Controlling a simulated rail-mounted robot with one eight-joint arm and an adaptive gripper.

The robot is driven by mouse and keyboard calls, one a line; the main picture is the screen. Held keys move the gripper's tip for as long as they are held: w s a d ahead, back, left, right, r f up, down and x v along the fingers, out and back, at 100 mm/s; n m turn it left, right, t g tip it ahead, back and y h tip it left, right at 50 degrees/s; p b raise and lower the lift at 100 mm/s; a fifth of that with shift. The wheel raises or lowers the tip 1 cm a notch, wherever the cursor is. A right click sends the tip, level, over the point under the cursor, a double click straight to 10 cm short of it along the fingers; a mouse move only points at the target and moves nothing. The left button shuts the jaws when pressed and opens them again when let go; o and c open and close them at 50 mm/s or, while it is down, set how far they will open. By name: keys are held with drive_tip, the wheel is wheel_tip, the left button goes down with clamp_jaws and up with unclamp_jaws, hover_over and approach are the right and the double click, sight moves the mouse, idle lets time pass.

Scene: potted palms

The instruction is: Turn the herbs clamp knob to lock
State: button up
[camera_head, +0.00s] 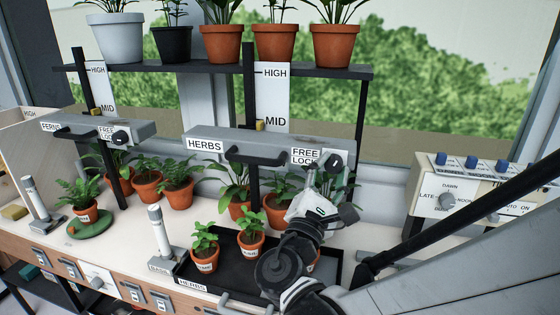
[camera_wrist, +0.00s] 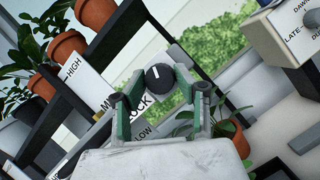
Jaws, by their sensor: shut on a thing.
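The herbs clamp (camera_head: 262,145) is a grey bar labelled HERBS on the dark post, with a black handle below it. Its black clamp knob (camera_head: 335,160) is at the bar's right end, beside the FREE and LOCK labels. In the wrist view the knob (camera_wrist: 159,77) shows a short white pointer line and sits between the two green fingers. My gripper (camera_head: 328,174) is at the knob from the front right, and in the wrist view my gripper (camera_wrist: 160,84) is shut on it. The lettering beside the knob is partly hidden by a finger.
A ferns clamp (camera_head: 85,128) stands to the left. Potted plants line the upper shelf (camera_head: 190,68) and the bench. A black herbs tray (camera_head: 215,278) with small pots lies below my arm. A control box (camera_head: 470,200) with knobs stands at the right.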

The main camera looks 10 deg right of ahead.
drive_tip(key=m+g, duration=0.1)
drive_tip(key=m, duration=0.3)
drive_tip(key=m+g+h+p, duration=0.1)
drive_tip(key=m+g, duration=0.1)
drive_tip(key=m, duration=0.2)
drive_tip(key=shift+a+r, duration=0.1)
drive_tip(key=shift+r, duration=0.05)
drive_tip(key=m+g+p, duration=0.1)
drive_tip(key=m, duration=0.2)
drive_tip(key=shift+r+m+g, duration=0.1)
drive_tip(key=shift+m+g, duration=0.2)
drive_tip(key=shift+m, duration=0.1)
drive_tip(key=shift+m+g+y+p, duration=0.4)
drive_tip(key=shift+m+p, duration=0.4)
drive_tip(key=shift+m, duration=0.6)
drive_tip(key=o, duration=1.1)
drive_tip(key=v, duration=1.2)
